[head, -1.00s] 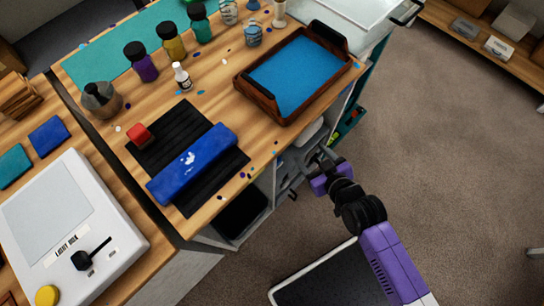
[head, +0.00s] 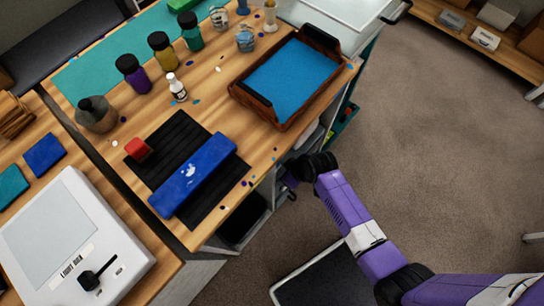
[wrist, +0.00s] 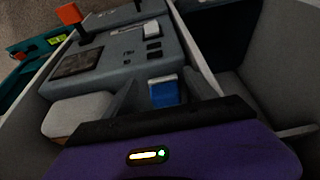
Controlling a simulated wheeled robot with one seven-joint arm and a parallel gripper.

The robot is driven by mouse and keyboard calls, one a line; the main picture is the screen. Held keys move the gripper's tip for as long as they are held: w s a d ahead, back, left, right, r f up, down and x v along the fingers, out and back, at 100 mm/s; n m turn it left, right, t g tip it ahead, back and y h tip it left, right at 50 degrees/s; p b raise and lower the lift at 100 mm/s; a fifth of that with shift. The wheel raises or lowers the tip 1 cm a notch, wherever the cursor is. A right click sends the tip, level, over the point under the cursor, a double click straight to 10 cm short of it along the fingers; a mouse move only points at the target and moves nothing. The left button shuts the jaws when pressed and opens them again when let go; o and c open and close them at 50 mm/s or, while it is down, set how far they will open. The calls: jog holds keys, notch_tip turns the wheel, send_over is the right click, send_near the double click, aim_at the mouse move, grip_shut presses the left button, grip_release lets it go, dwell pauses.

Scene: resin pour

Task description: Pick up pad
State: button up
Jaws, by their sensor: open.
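A small blue block with a paler top, likely the pad (wrist: 163,92), shows in the wrist view inside a grey compartment below the worktop. It lies between and beyond the two grey fingers of my gripper (wrist: 166,84), which are apart. I see no contact between the fingers and the block. In the head view, my gripper is at the table's front edge, mostly hidden by my own arm and the worktop. I cannot make out the blue block in the head view.
In the wrist view, a grey device (wrist: 120,55) with buttons and an orange-topped lever lies ahead, and a pale rounded block (wrist: 78,115) sits left. Compartment walls are close on both sides. Above, the worktop holds a blue-floored wooden tray (head: 262,106) and several bottles.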

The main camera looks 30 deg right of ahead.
jog(key=shift+w+a, duration=0.25)
jog(key=shift+w, duration=0.7)
jog(key=w, duration=0.2)
jog(key=w+a, duration=0.1)
jog(key=shift+w+a+f, duration=0.15)
jog(key=shift+w, duration=0.2)
jog(key=shift+f+b, duration=0.3)
jog(key=shift+f, duration=0.35)
jog(key=shift+w+a+f, duration=0.1)
jog(key=shift+w+f, duration=0.25)
jog(key=shift+f, duration=0.25)
jog(key=c, duration=1.3)
jog(key=shift+o, duration=0.2)
jog(key=shift+r, duration=0.1)
